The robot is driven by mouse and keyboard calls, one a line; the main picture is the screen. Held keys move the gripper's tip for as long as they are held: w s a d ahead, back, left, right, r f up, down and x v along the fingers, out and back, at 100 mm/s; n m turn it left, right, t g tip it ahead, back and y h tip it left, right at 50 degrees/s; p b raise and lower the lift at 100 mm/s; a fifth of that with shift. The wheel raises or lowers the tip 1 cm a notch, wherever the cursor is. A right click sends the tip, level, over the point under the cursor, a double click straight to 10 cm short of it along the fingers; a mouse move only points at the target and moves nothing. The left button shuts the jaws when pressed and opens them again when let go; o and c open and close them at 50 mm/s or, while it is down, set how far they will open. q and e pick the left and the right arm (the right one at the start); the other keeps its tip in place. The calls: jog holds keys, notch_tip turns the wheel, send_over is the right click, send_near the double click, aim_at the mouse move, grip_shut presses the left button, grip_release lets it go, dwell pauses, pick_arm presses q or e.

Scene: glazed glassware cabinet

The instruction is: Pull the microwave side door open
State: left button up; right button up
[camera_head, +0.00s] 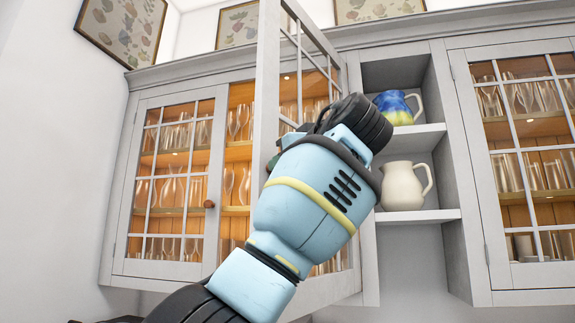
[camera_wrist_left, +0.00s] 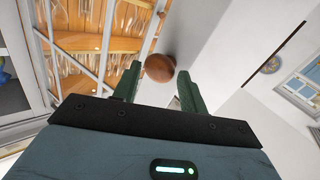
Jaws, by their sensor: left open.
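No microwave shows; the pictures show a glazed glassware cabinet. One of its glazed doors (camera_head: 268,75) stands swung out from the cabinet front, left of the open shelves. My left arm reaches up in front of it and hides its lower part. In the left wrist view, a round brown knob (camera_wrist_left: 159,67) sits on the white door frame (camera_wrist_left: 205,45). My left gripper (camera_wrist_left: 158,78) is open, its two green fingers on either side of the knob's near edge. I cannot tell whether they touch it. In the head view the fingers are mostly hidden. My right gripper is not in view.
The left glazed door (camera_head: 165,185) is shut, with its own brown knob (camera_head: 209,204). Open shelves hold a blue-yellow jug (camera_head: 397,107) and a cream jug (camera_head: 402,186). Another glazed door (camera_head: 525,150) is shut at right. Glassware (camera_head: 243,122) stands inside behind the open door.

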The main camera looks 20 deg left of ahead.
pick_arm(q)
jog(key=v, duration=0.6)
jog(key=shift+d, duration=0.2)
